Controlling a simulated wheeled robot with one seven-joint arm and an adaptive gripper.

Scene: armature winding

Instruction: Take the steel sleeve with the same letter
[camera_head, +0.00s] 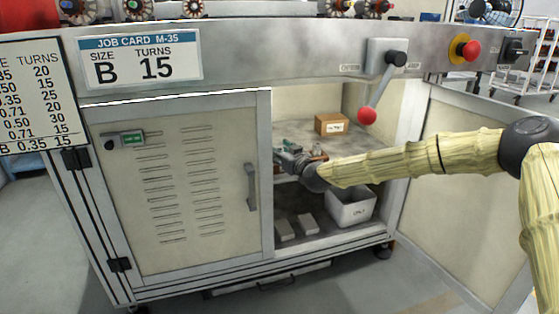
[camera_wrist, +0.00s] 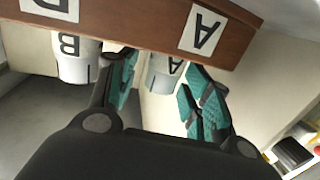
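The job card (camera_head: 141,60) on the cabinet front reads SIZE B, TURNS 15. In the wrist view, a pale grey steel sleeve marked B (camera_wrist: 72,64) is at a brown wooden rack (camera_wrist: 140,30), left of my gripper. Another sleeve, marked A (camera_wrist: 163,72), is at the rack under a label with a letter A (camera_wrist: 203,30). The label above the B sleeve is cut off by the frame. My gripper (camera_wrist: 160,88) is open, its teal-padded fingers apart, with the A sleeve showing between and beyond them. In the head view my gripper (camera_head: 290,160) is inside the open cabinet; the sleeves are too small to tell there.
The cabinet's left door (camera_head: 185,190) is shut and its right door (camera_head: 465,175) stands open. A cardboard box (camera_head: 331,124) is behind my gripper on the shelf (camera_head: 290,128). A white bin (camera_head: 351,209) stands below. A red-knobbed lever (camera_head: 374,100) hangs above my arm.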

